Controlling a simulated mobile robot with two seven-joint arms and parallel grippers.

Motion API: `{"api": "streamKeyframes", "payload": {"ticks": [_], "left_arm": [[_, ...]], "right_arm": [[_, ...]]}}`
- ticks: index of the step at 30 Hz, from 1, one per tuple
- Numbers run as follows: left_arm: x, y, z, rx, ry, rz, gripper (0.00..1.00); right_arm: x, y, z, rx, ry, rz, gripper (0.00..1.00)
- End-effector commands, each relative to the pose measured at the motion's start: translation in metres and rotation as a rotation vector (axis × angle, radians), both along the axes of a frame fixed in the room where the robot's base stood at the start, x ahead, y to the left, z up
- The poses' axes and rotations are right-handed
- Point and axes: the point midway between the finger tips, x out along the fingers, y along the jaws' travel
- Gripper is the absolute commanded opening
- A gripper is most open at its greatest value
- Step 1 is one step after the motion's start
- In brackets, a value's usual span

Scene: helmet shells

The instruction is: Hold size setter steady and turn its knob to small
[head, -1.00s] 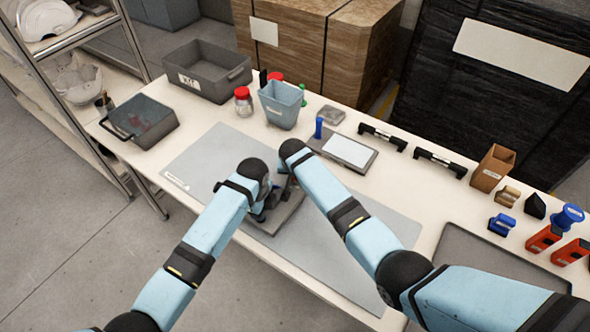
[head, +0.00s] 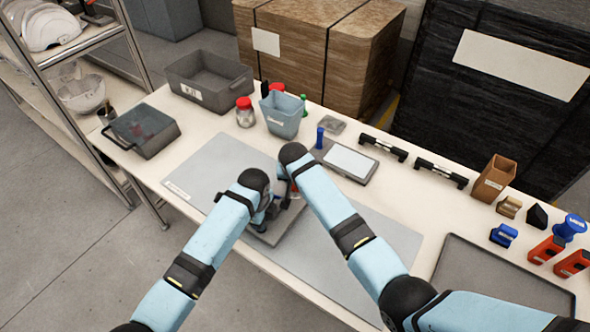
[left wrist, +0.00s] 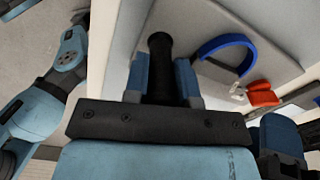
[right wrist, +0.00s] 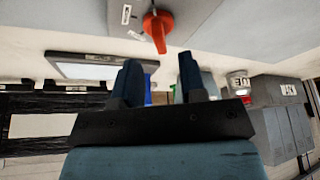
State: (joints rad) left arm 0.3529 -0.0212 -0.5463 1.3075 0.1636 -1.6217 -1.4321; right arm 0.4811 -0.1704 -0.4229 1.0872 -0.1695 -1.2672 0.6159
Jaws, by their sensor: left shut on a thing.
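The size setter (head: 268,238) is a dark grey block on the grey mat, largely hidden by my arms in the head view. In the left wrist view its black upright handle (left wrist: 160,60) stands between the blue fingers of my left gripper (left wrist: 162,85), which is shut on it. A blue arc (left wrist: 228,45) and the orange knob (left wrist: 263,94) lie to the right there. In the right wrist view the orange knob (right wrist: 158,30) has a pointed end, beyond the fingertips. My right gripper (right wrist: 160,72) is open, with nothing between its fingers.
The grey mat (head: 205,165) is otherwise clear. Behind it are a tablet-like panel (head: 348,162), a blue-grey bin (head: 281,118), a red-lidded jar (head: 245,114) and a grey crate (head: 208,80). Stamps, an orange-brown box (head: 494,178) and a tray (head: 495,285) lie right.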

Motion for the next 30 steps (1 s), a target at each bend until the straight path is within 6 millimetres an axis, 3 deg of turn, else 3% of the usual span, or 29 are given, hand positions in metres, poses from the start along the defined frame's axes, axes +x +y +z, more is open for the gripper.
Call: {"api": "streamKeyframes", "payload": {"ticks": [6,11,26,27,30], "left_arm": [[0.000,0.000,0.000,0.000,0.000,0.000,0.00],[0.000,0.000,0.000,0.000,0.000,0.000,0.00],[0.000,0.000,0.000,0.000,-0.001,0.000,0.00],[0.000,0.000,0.000,0.000,-0.001,0.000,0.31],[0.000,0.000,0.000,0.000,-0.001,0.000,0.54]], "right_arm": [[-0.018,0.003,0.044,0.002,-0.003,0.000,0.38],[-0.026,0.004,0.063,0.001,-0.001,-0.001,0.38],[-0.029,0.004,0.071,0.000,-0.001,0.000,0.38],[-0.029,0.004,0.071,0.000,-0.001,0.000,0.38],[-0.029,0.004,0.071,0.000,-0.001,0.000,0.38]]}}
